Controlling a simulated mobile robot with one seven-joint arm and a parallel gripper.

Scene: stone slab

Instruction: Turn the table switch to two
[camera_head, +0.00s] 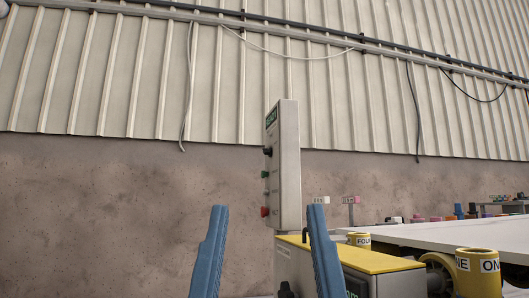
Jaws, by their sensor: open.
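The two blue fingers of my gripper (268,208) rise from the bottom edge, wide apart, with nothing between their tips. Behind them stands an upright grey control box (289,165). On its narrow left face are a green label (271,117), a black knob (267,151), a green button (265,174) and a red button (264,211). A yellow-topped grey machine (360,256) stands below it, partly hidden by the right finger. A small dark part (285,289) shows low on its front. I cannot tell which control is the table switch, or its setting.
A white slab (450,232) lies at the right. Several small coloured items sit at the far right. A concrete and corrugated wall (100,200) fills the back.

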